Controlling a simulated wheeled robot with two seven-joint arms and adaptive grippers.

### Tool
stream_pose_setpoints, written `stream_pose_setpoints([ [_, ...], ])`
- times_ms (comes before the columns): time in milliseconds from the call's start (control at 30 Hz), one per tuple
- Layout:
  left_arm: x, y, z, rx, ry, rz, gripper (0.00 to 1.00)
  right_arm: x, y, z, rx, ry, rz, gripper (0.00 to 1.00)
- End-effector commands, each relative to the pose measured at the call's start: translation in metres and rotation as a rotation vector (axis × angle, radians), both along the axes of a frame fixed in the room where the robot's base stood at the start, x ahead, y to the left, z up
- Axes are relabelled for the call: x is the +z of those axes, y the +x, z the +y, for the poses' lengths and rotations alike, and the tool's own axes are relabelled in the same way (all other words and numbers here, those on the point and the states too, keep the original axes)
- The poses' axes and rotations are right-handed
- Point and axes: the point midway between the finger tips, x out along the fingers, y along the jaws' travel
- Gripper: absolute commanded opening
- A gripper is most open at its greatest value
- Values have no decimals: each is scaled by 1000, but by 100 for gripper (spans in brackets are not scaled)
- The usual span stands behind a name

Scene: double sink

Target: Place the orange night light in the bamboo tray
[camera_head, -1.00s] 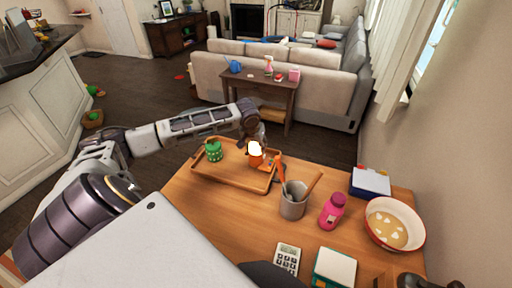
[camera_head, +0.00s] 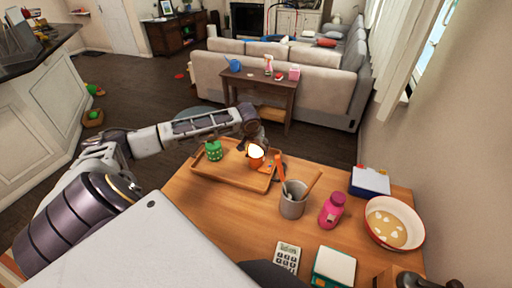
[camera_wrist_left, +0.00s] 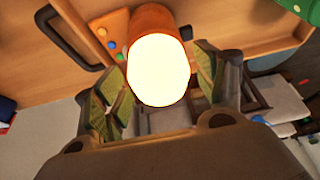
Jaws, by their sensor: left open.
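The orange night light (camera_head: 256,160) has an orange base and a glowing white dome. It stands inside the bamboo tray (camera_head: 228,183), toward its right end. It also shows in the left wrist view, with its bright dome (camera_wrist_left: 158,72) facing the camera and its base toward the tray floor. My left gripper (camera_head: 262,146) is at the light. In the left wrist view its fingers (camera_wrist_left: 160,88) are spread, one on each side of the light.
A green lidded container (camera_head: 214,152) stands at the tray's left. A small board with coloured dots (camera_wrist_left: 113,35) lies beside the light.

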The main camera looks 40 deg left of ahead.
Motion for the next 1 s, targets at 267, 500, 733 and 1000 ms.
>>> stream_pose_setpoints([
  [267, 3, 0, 0, -1, 2, 0, 71, -1, 0, 3, -1, 3, 0, 0],
  [500, 22, -7, -2, 0, 1, -2, 71, -2, 0, 2, -1, 2, 0, 0],
  [733, 51, -19, -6, -1, 2, -1, 71, -4, 0, 2, -1, 2, 0, 0],
  [1000, 85, -32, -11, 0, 2, 0, 71, -6, 0, -1, 0, -1, 0, 0],
])
